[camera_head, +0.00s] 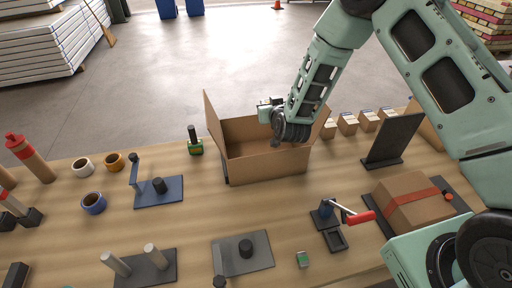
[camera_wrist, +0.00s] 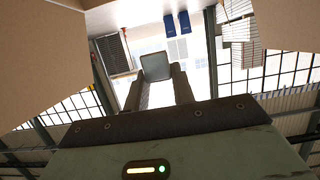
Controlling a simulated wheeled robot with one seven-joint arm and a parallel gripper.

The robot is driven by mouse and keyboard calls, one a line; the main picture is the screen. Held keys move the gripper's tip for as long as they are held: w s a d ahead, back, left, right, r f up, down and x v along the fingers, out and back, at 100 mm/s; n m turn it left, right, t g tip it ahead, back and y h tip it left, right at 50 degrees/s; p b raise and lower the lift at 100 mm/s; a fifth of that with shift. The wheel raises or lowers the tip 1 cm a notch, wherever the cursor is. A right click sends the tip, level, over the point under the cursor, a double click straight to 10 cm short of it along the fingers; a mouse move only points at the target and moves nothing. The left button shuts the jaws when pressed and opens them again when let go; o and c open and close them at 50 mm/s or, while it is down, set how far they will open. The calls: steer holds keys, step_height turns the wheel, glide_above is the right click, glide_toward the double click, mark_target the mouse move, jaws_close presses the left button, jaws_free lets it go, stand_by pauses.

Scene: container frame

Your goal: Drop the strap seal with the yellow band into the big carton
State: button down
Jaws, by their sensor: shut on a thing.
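The big carton (camera_head: 265,168) stands open on the wooden table, with its left flap raised. My gripper (camera_head: 268,106) is at the carton's far side, around the height of its upper edge. In the wrist view my gripper (camera_wrist: 155,85) is shut on a small grey block-like piece (camera_wrist: 153,64), seen end-on between the fingertips. I take it for the strap seal, but no yellow band shows on it. Brown cardboard (camera_wrist: 40,55) fills the left of the wrist view.
A black-handled green block (camera_head: 195,146) stands left of the carton. A crank tool with a red handle (camera_head: 360,217) and a taped box (camera_head: 408,200) are at right. Small cartons (camera_head: 348,124) line the back right. A dark upright panel (camera_head: 394,138) stands before them.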

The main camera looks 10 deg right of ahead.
steer(key=shift+f+b, duration=1.5)
steer(key=shift+f, duration=1.4)
steer(key=c, duration=1.1)
jaws_free()
steer(key=shift+s, duration=0.15)
steer(key=b+v, duration=0.4)
steer(key=v, duration=1.3)
steer(key=shift+b, duration=0.3)
